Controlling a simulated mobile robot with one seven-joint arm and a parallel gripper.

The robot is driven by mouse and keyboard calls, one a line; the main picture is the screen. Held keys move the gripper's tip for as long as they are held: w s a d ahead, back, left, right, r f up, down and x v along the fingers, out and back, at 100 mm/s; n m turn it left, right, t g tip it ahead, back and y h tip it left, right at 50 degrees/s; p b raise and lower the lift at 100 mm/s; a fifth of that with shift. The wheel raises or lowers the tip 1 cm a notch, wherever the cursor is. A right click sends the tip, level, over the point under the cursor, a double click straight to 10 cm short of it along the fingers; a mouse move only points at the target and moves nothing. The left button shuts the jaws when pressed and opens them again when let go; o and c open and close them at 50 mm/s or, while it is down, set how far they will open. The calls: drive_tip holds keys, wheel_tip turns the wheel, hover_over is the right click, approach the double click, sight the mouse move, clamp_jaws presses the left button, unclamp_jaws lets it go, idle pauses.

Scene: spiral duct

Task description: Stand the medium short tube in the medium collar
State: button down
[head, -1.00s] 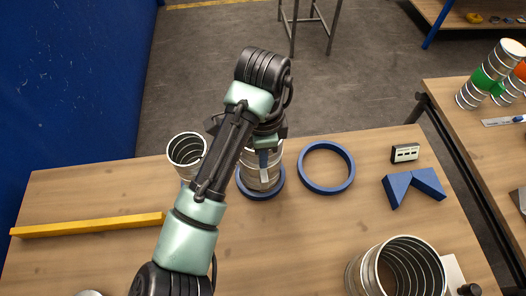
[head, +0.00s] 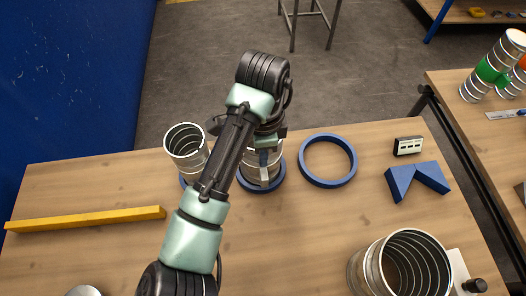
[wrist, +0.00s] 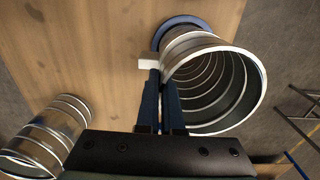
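The medium short tube (head: 254,164) is a silver ribbed tube, partly hidden behind my arm in the head view. It looks upright, with its lower end inside the blue medium collar (head: 263,189); I cannot tell whether it is fully seated. The wrist view shows its open mouth (wrist: 222,85) and the collar's rim (wrist: 184,21) at its far end. My gripper (wrist: 158,75) is at the tube's side, its two dark blue fingers close together on the tube's wall. In the head view a finger with a pale tip runs down the outside of the tube.
Another silver tube (head: 184,142) stands left in a blue collar. An empty larger blue ring (head: 328,184) lies close on the right. A wide tube (head: 372,272) is front right, blue angled blocks (head: 402,180) and a small device (head: 408,146) back right, a yellow bar (head: 85,219) left.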

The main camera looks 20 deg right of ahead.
drive_tip(key=c, duration=1)
unclamp_jaws()
wheel_tip(320, 180, up, 12)
drive_tip(key=shift+r+p, duration=0.1)
drive_tip(key=shift+p, duration=0.6)
drive_tip(key=shift+r, duration=0.45)
drive_tip(key=shift+d, duration=0.1)
